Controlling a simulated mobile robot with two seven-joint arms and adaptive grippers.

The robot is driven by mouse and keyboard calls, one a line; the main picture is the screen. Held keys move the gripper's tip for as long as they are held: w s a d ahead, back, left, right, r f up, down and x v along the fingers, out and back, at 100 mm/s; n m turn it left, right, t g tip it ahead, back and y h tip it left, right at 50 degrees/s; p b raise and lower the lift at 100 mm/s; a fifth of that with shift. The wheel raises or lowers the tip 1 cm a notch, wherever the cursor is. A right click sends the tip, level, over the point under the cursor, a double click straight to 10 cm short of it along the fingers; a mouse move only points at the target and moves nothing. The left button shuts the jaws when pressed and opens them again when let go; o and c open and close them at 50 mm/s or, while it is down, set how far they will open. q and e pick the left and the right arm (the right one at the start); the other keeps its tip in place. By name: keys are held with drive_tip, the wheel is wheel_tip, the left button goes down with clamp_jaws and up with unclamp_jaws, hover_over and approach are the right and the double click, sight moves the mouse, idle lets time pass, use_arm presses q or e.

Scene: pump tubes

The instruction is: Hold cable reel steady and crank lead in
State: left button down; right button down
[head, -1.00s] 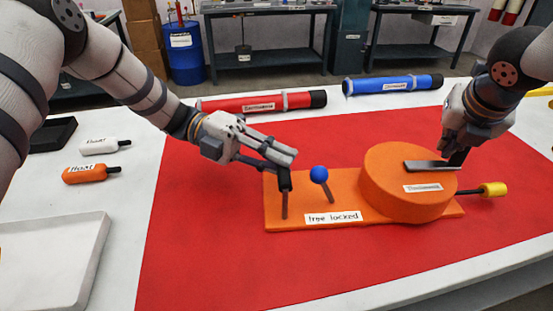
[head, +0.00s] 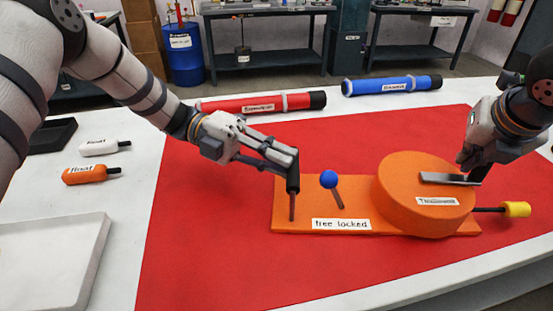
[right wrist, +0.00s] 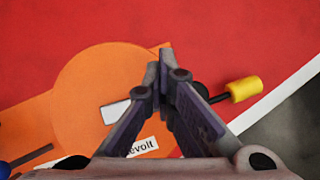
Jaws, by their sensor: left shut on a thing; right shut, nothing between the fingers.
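The orange cable reel has a flat base (head: 282,222) and a round drum (head: 405,200) on its right part. My left gripper (head: 292,178) is shut on the top of the dark upright post (head: 292,208) at the base's left end. A lever with a blue ball (head: 329,179) leans left beside it, above the "free locked" label. A flat grey crank bar (head: 447,179) lies across the drum top. My right gripper (head: 474,172) is shut and empty at the bar's right end; contact is unclear. A dark lead with a yellow end (head: 517,209) sticks out right; it also shows in the right wrist view (right wrist: 244,89).
A red tube (head: 240,104) and a blue tube (head: 395,85) lie behind the reel. White (head: 100,147) and orange (head: 85,175) floats and a white tray (head: 50,260) are at the left. The red mat (head: 220,260) is clear in front.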

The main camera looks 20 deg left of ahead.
use_arm(q)
drive_tip(key=shift+s+a+f, duration=0.1)
drive_tip(key=shift+a+f, duration=0.25)
drive_tip(key=shift+f, duration=0.15)
use_arm(e)
drive_tip(key=shift+s+d, duration=0.3)
drive_tip(key=shift+d, duration=0.3)
drive_tip(key=shift+s+d, duration=0.25)
drive_tip(key=shift+d, duration=0.35)
use_arm(q)
drive_tip(key=shift+d+r, duration=0.1)
use_arm(e)
drive_tip(key=shift+s+d+f, duration=0.1)
drive_tip(key=shift+s+d, duration=0.1)
drive_tip(key=shift+s, duration=0.05)
use_arm(q)
drive_tip(key=shift+r, duration=0.1)
use_arm(e)
drive_tip(key=shift+s+a, duration=0.1)
drive_tip(key=shift+s+d, duration=0.8)
drive_tip(key=shift+d, duration=0.75)
use_arm(q)
drive_tip(key=shift+d, duration=0.1)
use_arm(e)
wheel_tip(320, 180, up, 8)
hover_over(487, 166)
drive_tip(key=s+d, duration=0.1)
drive_tip(key=d, duration=0.2)
drive_tip(key=shift+s, duration=0.2)
drive_tip(key=shift+w, duration=0.1)
